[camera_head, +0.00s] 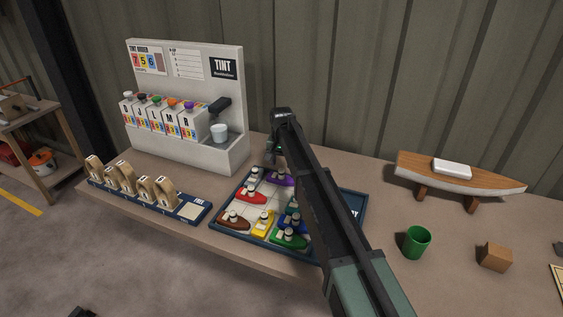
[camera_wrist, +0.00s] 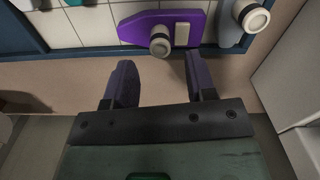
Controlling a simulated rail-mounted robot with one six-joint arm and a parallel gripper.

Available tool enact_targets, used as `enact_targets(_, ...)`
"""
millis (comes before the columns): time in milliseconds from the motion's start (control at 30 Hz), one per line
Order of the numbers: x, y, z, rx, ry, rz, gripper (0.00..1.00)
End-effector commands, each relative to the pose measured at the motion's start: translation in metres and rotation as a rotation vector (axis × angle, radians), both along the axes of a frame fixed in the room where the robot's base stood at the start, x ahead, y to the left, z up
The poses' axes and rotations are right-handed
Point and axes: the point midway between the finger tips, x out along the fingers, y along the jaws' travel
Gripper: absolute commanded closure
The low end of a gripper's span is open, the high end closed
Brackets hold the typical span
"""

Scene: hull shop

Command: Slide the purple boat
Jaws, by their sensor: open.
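The purple boat (camera_head: 283,180) lies at the far edge of the blue-framed tray (camera_head: 294,252), partly hidden by my arm in the head view. In the wrist view the purple boat (camera_wrist: 190,27) shows a white round funnel and a pale block on its deck, close to the tray's rim (camera_wrist: 70,54). My gripper (camera_wrist: 158,70) is open and empty, with its fingertips just short of the boat and apart from it. In the head view my gripper (camera_head: 276,158) hangs over the tray's far side.
Red (camera_head: 250,197), brown (camera_head: 234,219), yellow (camera_head: 263,222) and green (camera_head: 289,238) boats share the tray; a grey boat (camera_wrist: 236,20) is beside the purple one. The tint dispenser (camera_head: 190,110) stands behind left. A model hull (camera_head: 459,181), green cup (camera_head: 415,242) and wooden block (camera_head: 494,257) are at right.

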Motion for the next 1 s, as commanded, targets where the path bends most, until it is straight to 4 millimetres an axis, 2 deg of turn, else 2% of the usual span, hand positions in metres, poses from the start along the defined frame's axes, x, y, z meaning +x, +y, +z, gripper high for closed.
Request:
enact_targets(33, 0.000, 0.000, 0.028, 0.000, 0.000, 0.000, 0.49)
enact_targets(100, 0.000, 0.000, 0.044, 0.000, 0.000, 0.000, 0.49)
enact_targets(200, 0.000, 0.000, 0.057, 0.000, 0.000, 0.000, 0.49)
enact_targets(533, 0.000, 0.000, 0.056, 0.000, 0.000, 0.000, 0.49)
enact_targets(633, -0.002, -0.001, 0.056, 0.000, 0.000, 0.051, 0.49)
enact_targets(667, -0.014, -0.004, 0.056, 0.000, 0.000, 0.094, 0.49)
enact_targets(767, -0.079, -0.027, 0.056, -0.001, 0.000, 0.188, 0.49)
enact_targets(800, -0.112, -0.044, 0.056, -0.001, 0.000, 0.218, 0.49)
enact_targets(867, -0.165, -0.073, 0.056, -0.001, 0.000, 0.256, 0.49)
enact_targets(900, -0.201, -0.093, 0.056, -0.001, 0.000, 0.275, 0.49)
enact_targets(1000, -0.284, -0.135, 0.056, -0.001, 0.000, 0.293, 0.49)
